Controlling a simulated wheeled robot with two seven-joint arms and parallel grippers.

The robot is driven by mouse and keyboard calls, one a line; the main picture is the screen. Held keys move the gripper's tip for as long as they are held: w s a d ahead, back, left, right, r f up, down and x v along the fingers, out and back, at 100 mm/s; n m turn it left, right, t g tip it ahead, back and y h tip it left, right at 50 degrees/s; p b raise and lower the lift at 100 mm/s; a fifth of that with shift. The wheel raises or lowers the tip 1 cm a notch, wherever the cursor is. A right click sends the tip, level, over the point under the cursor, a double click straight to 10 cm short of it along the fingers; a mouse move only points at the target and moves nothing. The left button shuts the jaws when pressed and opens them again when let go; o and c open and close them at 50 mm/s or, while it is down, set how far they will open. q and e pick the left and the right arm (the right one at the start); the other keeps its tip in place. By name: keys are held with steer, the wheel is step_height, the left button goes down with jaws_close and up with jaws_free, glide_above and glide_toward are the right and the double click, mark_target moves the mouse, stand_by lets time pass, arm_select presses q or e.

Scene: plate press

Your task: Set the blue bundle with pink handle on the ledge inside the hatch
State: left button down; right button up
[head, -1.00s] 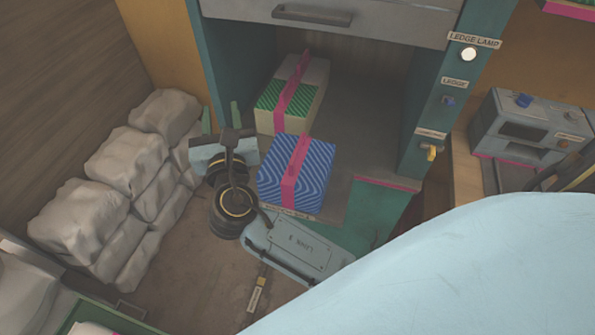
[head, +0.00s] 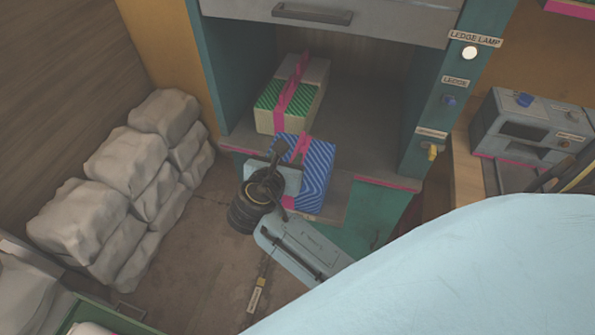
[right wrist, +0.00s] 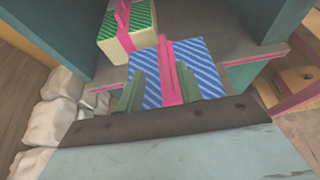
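The blue striped bundle (head: 318,178) with its pink handle (head: 302,146) stands at the front of the hatch, on a grey surface (head: 334,207) that juts out past the pink-edged ledge (head: 352,150). It also shows in the right wrist view (right wrist: 204,72). My right gripper (head: 287,172) is at the bundle's near left side and hides part of it. Contact with the bundle cannot be told. My left gripper is out of view.
A green striped bundle with a pink handle (head: 288,112) stands deeper on the ledge, behind left. The ledge right of it is clear. A grey shutter (head: 380,22) hangs above. White sacks (head: 128,160) are stacked left. Switches (head: 449,100) line the right post.

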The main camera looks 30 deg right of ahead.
mark_target(296, 150)
steer(key=shift+s+d+x, duration=0.1)
steer(key=shift+s+x, duration=0.05)
steer(key=shift+x, duration=1.2)
steer(key=shift+s+d+x, duration=0.1)
steer(key=shift+s+x, duration=0.05)
steer(key=shift+x, duration=1.2)
steer(key=shift+f, duration=0.1)
jaws_close()
